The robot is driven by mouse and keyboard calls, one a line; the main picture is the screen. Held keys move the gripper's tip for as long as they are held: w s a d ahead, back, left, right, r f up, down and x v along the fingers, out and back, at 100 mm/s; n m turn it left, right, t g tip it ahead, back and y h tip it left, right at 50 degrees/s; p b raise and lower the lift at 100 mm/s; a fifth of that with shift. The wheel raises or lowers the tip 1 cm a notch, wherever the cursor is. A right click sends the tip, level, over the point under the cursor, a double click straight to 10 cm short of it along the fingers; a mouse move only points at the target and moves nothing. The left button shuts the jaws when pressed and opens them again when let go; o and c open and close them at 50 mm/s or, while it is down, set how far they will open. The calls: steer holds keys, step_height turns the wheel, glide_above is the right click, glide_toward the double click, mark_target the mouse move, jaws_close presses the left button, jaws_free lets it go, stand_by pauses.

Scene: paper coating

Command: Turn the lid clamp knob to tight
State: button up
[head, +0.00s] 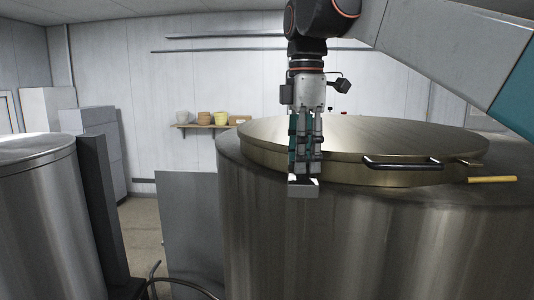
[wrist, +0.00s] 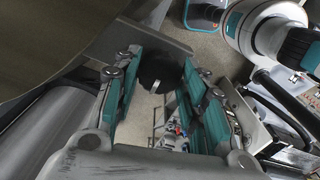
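A large steel tank (head: 290,238) stands at the right of the head view under a brass-coloured lid (head: 400,138). In the wrist view a round black knob (wrist: 157,72) shows between the two fingers of my gripper (wrist: 160,62). The fingers stand apart on either side of it; I see no clear contact. The knob is not visible in the head view. I cannot read its marking.
A black handle (head: 403,163) and a yellow-ended lever (head: 492,180) stick out at the lid's front right. A second steel tank (head: 40,200) with a dark post (head: 102,215) beside it stands at the left. A shelf (head: 198,126) with pots hangs behind.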

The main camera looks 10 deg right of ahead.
steer(key=shift+s+m, duration=0.3)
steer(key=shift+m, duration=0.1)
steer(key=m, duration=0.4)
steer(key=shift+r+m, duration=0.1)
steer(key=shift+m, duration=0.2)
steer(key=m, duration=0.6)
steer(key=shift+a+m, duration=0.1)
steer(key=shift+m, duration=0.2)
steer(key=m, duration=1.1)
steer(key=shift+m, duration=0.4)
steer(key=shift+w, duration=0.1)
steer(key=o, duration=1.1)
steer(key=shift+c, duration=0.2)
steer(key=shift+w, duration=0.1)
